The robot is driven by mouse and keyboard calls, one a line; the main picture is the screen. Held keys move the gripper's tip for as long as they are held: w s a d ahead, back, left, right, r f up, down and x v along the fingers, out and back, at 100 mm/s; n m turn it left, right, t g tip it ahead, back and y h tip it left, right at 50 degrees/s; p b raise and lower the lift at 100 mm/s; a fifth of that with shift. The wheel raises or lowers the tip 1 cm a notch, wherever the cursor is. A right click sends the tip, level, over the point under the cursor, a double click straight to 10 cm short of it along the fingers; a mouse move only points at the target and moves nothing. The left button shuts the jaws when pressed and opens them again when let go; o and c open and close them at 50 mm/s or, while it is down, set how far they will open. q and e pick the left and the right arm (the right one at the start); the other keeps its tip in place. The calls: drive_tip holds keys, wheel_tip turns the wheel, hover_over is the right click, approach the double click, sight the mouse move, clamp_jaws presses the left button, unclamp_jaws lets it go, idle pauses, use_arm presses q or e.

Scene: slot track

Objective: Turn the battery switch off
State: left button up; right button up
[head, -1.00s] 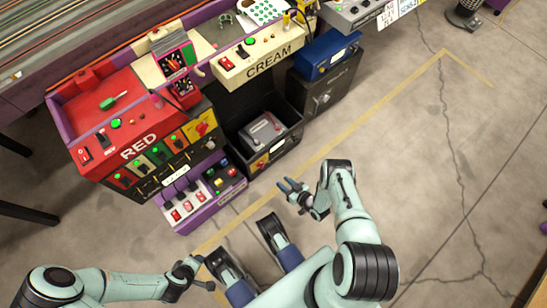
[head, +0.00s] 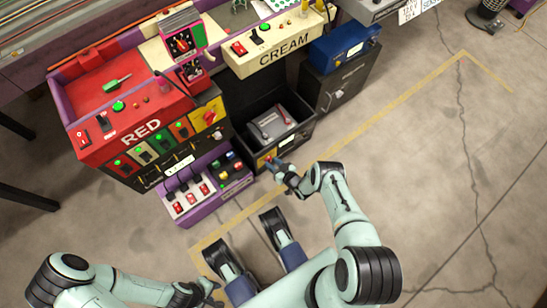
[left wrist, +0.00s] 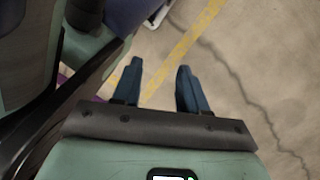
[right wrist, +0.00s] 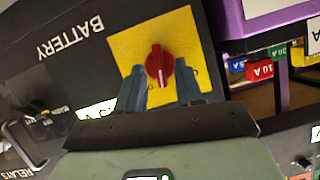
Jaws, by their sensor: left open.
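The battery switch is a red knob (right wrist: 160,66) on a yellow plate (right wrist: 185,32), on the dark front of the box marked BATTERY (right wrist: 60,40). Its white mark points down in the right wrist view, and a small O shows to its right. In the head view the black battery box (head: 240,152) stands on the floor, its yellow plate (head: 264,158) partly hidden by my right gripper (head: 273,163). In the right wrist view my right gripper (right wrist: 160,72) has its fingers apart, one on each side of the knob; contact is unclear. My left gripper (left wrist: 159,70) is open and empty, over the floor.
A purple switch panel (head: 222,190) stands left of the battery box, below the RED station (head: 120,125), which has its own yellow plate (head: 209,113). A dark cabinet (head: 335,85) with a blue box (head: 345,45) stands right. Floor at right is clear.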

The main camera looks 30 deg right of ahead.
clamp_jaws()
use_arm(q)
drive_tip(key=shift+w, duration=0.1)
use_arm(e)
drive_tip(key=shift+a+n+h+p, duration=0.25)
drive_tip(key=shift+n+h+p, duration=0.2)
drive_tip(key=shift+n, duration=0.35)
drive_tip(key=shift+a+n+h, duration=0.2)
drive_tip(key=shift+n+h, duration=0.45)
drive_tip(key=shift+n, duration=0.25)
use_arm(q)
drive_tip(key=shift+b, duration=0.4)
use_arm(e)
drive_tip(key=shift+a+f+n+t+h, duration=0.1)
drive_tip(key=shift+n+t+h, duration=0.2)
drive_tip(key=shift+n+h, duration=0.5)
drive_tip(key=shift+a+f+n+t+h, duration=0.1)
drive_tip(key=shift+n+t+h, duration=0.25)
drive_tip(key=shift+n, duration=0.85)
drive_tip(key=shift+r+h, duration=0.1)
drive_tip(key=shift+h, duration=0.15)
